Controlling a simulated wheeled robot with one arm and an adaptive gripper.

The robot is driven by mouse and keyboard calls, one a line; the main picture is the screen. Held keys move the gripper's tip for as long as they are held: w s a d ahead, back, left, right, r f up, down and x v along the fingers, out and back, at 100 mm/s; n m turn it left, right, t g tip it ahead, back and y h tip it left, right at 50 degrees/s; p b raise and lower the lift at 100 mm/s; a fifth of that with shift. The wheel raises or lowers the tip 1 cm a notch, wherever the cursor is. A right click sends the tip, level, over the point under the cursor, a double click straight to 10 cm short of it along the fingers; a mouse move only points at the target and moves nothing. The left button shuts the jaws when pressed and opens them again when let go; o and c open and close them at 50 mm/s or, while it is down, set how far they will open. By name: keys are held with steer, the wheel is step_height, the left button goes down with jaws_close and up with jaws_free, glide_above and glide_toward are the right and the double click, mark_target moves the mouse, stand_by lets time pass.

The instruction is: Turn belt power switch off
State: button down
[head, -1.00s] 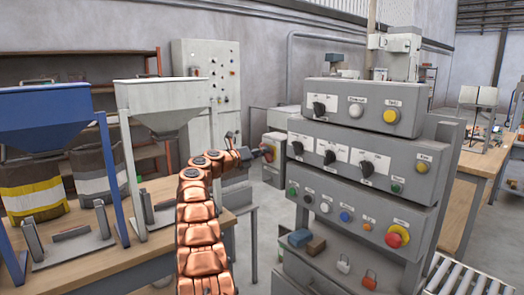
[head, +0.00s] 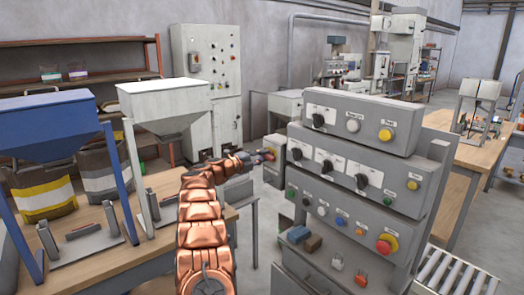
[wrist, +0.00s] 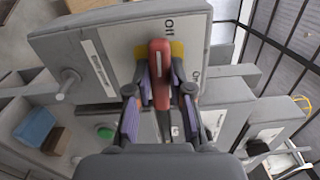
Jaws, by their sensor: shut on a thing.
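The belt power switch shows in the wrist view as a red handle (wrist: 160,72) over a yellow plate (wrist: 177,49) on a grey panel face. Lettering that looks like Off stands just above the handle, and a second label stands to its right, hard to read. My gripper (wrist: 160,97) has its purple-padded fingers on both sides of the handle and is shut on it. In the head view my gripper (head: 261,158) is at the left side of the grey control console (head: 345,155), and the handle is barely visible there.
The console carries several black knobs, coloured buttons and a red emergency button (head: 384,246). Blue and brown blocks (head: 299,234) lie on its lower shelf. A wooden bench (head: 85,260) with blue (head: 45,120) and white (head: 165,100) hoppers stands left. A roller conveyor (head: 455,277) is at lower right.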

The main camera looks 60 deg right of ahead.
steer(key=shift+s+n+p, duration=0.1)
steer(key=shift+n+p, duration=0.25)
steer(key=shift+n, duration=0.15)
steer(key=c, duration=1)
jaws_free()
steer(key=shift+d, duration=0.1)
steer(key=shift+c, duration=0.2)
steer(key=v, duration=1.2)
